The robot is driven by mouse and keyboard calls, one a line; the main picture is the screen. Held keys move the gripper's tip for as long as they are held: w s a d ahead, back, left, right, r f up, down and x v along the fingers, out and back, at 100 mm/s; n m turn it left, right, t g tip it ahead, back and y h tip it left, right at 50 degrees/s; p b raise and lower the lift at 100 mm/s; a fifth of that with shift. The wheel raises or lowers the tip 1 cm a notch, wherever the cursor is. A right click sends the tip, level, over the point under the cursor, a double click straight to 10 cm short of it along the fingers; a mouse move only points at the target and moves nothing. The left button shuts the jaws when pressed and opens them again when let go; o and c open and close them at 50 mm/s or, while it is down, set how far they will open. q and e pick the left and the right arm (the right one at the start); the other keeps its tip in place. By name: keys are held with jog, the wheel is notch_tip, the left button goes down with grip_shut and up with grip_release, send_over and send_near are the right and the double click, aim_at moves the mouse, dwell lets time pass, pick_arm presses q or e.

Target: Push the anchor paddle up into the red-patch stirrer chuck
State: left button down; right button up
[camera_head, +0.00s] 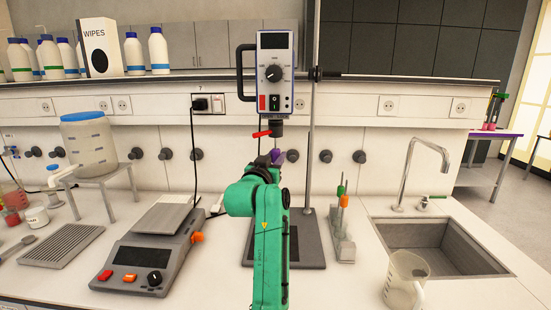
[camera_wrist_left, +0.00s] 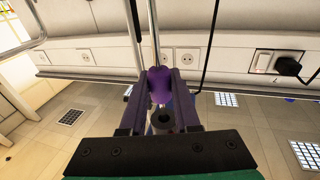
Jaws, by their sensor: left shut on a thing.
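The stirrer (camera_head: 275,70) hangs on a stand, with a red patch (camera_head: 262,103) on its front. Its dark chuck (camera_head: 276,130) is underneath, with a red lever (camera_head: 261,134) sticking out left. My left gripper (camera_head: 277,157) is just below the chuck, shut on the purple collar (camera_wrist_left: 161,85) of the anchor paddle. In the wrist view the paddle's thin metal shaft (camera_wrist_left: 153,35) runs away from the collar. The chuck, with a dark hole (camera_wrist_left: 164,118), appears beyond the fingers. My arm hides the paddle's lower part in the head view. I cannot tell whether the shaft's top touches the chuck.
The stand's pole (camera_head: 312,110) rises close right of the stirrer. A rack (camera_head: 342,235) with green- and orange-topped tools stands right of the base plate (camera_head: 308,248). A balance (camera_head: 150,250) is left; a sink (camera_head: 435,245) and beaker (camera_head: 405,280) are right.

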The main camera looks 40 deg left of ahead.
pick_arm(q)
jog(key=shift+r+p, duration=0.5)
jog(key=shift+r, duration=0.15)
jog(key=c, duration=0.6)
grip_release()
jog(key=shift+o, duration=0.2)
jog(key=shift+f, duration=0.1)
jog(key=shift+s+d+f, duration=0.1)
jog(key=shift+s, duration=0.2)
jog(key=b+v, duration=0.7)
jog(key=v, duration=0.7)
